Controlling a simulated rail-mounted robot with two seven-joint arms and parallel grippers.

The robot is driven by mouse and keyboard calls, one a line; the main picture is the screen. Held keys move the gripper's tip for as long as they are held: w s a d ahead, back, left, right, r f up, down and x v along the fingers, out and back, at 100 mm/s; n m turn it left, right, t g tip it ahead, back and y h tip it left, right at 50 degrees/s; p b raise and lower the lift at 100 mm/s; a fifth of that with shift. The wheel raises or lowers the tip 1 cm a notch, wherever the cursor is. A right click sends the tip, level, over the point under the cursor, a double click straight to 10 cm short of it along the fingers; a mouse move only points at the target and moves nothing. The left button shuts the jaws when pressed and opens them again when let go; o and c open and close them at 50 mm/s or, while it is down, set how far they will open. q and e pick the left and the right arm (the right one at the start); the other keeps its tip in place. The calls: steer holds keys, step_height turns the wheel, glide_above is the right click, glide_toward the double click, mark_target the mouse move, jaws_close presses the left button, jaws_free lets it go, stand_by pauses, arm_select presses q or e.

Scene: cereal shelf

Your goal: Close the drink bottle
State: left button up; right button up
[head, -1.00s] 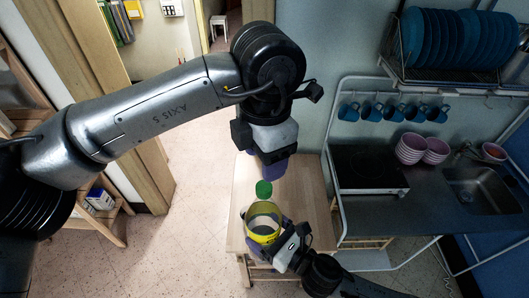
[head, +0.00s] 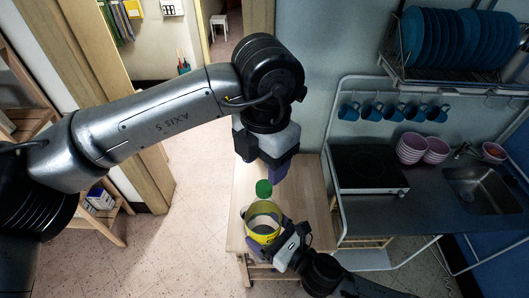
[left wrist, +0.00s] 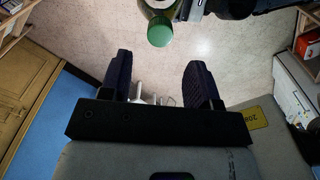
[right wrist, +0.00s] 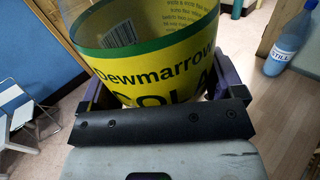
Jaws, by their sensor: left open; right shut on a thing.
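The drink bottle (head: 263,221) has a yellow label, reading "Dewmarrow COLA" in the right wrist view (right wrist: 160,62). My right gripper (head: 288,236) is shut on its side. The green cap (head: 264,188) is at the bottle's top end; it also shows in the left wrist view (left wrist: 160,32), where it covers the mouth. I cannot tell whether it is screwed tight. My left gripper (head: 275,171) is open and empty, close to the cap in the head view. In the left wrist view the cap lies beyond the fingertips, outside the jaws.
A small wooden table (head: 318,212) lies beneath the bottle; I cannot tell if they touch. A black hob (head: 368,167), pink bowls (head: 423,148) and a sink (head: 485,190) are on the counter at right. A blue bottle (right wrist: 288,42) shows in the right wrist view.

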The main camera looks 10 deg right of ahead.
mark_target(264, 185)
arm_select(q)
steer(key=shift+f, duration=3.25)
steer(key=shift+c, duration=0.4)
steer(key=c, duration=0.9)
steer(key=o, duration=1.1)
step_height(264, 185, up, 12)
